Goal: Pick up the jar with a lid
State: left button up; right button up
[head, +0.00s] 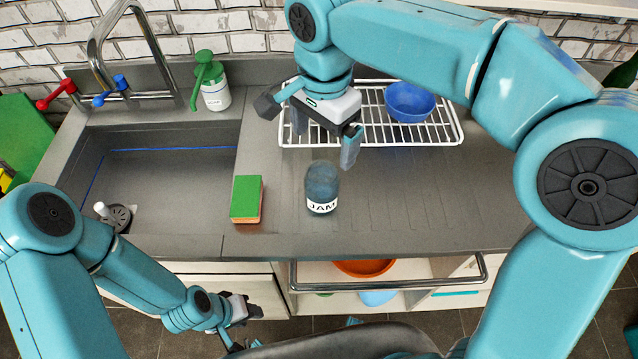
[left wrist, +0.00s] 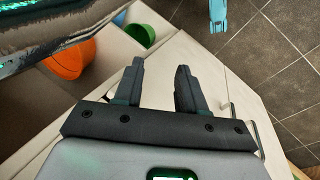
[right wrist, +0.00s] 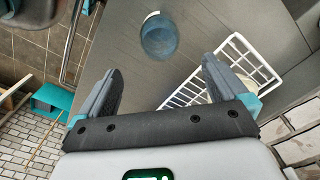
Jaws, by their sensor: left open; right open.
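The jar with a lid (head: 322,187) is a blue-grey glass jar with a white JAM label. It stands upright on the grey counter in the middle of the head view. It also shows in the right wrist view (right wrist: 159,37), ahead of the open fingers. My right gripper (head: 322,140) is open and empty, above and behind the jar, apart from it. In the right wrist view its fingers (right wrist: 160,88) are spread wide. My left gripper (left wrist: 155,82) is open and empty, low in front of the cabinet. In the head view it shows at the bottom (head: 240,328).
A green-and-orange sponge (head: 246,199) lies left of the jar. A white wire rack (head: 440,133) with a blue bowl (head: 409,102) stands behind it. The sink (head: 165,175) and a soap bottle (head: 215,93) are at left. A metal rail (head: 390,285) runs along the counter's front.

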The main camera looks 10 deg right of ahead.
aim_at(324, 172)
notch_tip(324, 172, down, 9)
jog(key=shift+s+f, duration=0.15)
jog(key=shift+f, duration=0.05)
notch_tip(324, 172, down, 5)
jog(key=shift+a+r, duration=0.15)
jog(key=shift+r, duration=0.05)
jog(key=shift+f, duration=0.45)
jog(key=shift+c, duration=0.3)
jog(key=shift+r, duration=0.1)
jog(key=c, duration=1.1)
